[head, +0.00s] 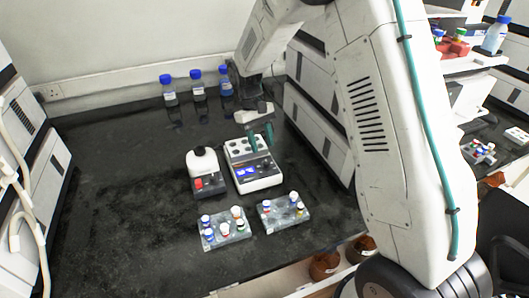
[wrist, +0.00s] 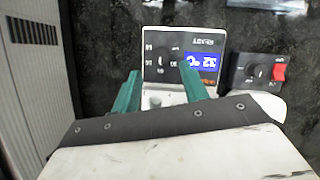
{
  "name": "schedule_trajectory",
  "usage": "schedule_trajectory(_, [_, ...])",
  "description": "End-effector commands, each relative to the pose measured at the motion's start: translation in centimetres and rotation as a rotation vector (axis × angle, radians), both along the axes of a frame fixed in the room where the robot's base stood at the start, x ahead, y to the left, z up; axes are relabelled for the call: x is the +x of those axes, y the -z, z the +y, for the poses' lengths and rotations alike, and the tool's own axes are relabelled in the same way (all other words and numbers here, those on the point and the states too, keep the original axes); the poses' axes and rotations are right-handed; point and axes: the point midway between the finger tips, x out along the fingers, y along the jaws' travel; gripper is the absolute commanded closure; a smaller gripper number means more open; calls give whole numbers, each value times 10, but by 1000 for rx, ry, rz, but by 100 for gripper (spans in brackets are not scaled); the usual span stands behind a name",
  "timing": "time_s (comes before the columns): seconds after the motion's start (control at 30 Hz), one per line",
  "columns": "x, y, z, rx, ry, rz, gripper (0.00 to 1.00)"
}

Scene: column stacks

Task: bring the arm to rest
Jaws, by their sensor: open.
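My gripper (head: 261,135) hangs over the white heating block (head: 257,184) with its blue display. In the wrist view, the two green fingers of my gripper (wrist: 165,95) stand apart with nothing held between them. The block's control panel (wrist: 173,66), reading about 32 °C, shows beyond the fingertips. Part of the block is hidden under my gripper. My arm reaches in from the upper right in the head view and bends down to the block.
A small mixer (head: 205,172) with a red switch stands left of the block. Two grey racks (head: 237,237) (head: 272,225) with capped vials sit in front. Several blue-capped bottles (head: 197,88) stand at the back wall. Drawers (head: 318,125) flank the right. The counter's left (head: 110,190) is clear.

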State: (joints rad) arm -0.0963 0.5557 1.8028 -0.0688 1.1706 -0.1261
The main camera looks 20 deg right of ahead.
Motion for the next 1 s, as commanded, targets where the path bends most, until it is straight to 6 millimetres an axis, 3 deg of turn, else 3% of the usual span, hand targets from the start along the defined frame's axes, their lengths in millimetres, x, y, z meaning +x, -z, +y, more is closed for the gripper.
schedule_trajectory(0.2, [7, -16, 2, 0, 0, 0, 56])
schedule_trajectory(0.67, [7, -17, 2, -2, 8, -1, 56])
schedule_trajectory(0.8, [-20, -10, 0, -10, 33, 45, 56])
schedule_trajectory(1.0, [-74, -56, -6, -10, 81, 21, 56])
